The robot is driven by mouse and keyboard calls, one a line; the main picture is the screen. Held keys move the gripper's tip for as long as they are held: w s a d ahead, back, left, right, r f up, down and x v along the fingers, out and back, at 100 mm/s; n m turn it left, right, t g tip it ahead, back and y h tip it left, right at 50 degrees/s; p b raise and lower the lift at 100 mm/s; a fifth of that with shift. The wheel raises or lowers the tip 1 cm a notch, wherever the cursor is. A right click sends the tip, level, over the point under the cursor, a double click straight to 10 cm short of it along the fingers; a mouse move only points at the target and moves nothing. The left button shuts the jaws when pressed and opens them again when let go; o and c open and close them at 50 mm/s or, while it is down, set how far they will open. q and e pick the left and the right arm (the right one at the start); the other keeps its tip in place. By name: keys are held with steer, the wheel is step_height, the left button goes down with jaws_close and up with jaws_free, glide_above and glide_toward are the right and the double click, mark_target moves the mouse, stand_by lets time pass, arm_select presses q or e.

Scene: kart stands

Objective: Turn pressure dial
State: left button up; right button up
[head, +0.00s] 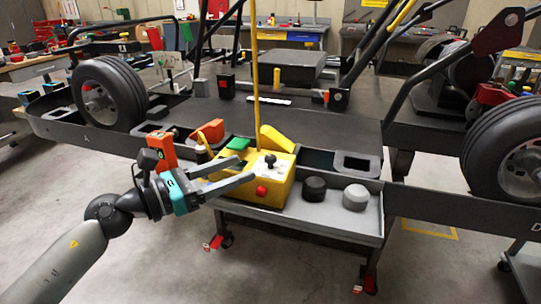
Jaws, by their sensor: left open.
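A yellow box (285,185) stands in the grey tray at the middle of the kart stand. It carries a small black knob on a white plate (269,160) on top and a red round button (262,191) on its front. A black round knob (313,188) and a grey round knob (355,197) sit in the tray to the right of the box. I cannot tell which of these is the pressure dial. My left gripper (250,166) is open, with its fingers pointing right at the left side of the yellow box. No object shows between the fingers. My right gripper is not in view.
The grey tray (340,226) sits on a wheeled cart below the dark kart frame (340,112). Kart tyres stand at left (108,92) and right (505,150). A yellow pole (255,60) rises behind the box. Open floor lies in front.

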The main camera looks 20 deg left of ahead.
mark_target(266, 159)
arm_select(q)
steer(key=shift+x, duration=4.3)
jaws_close()
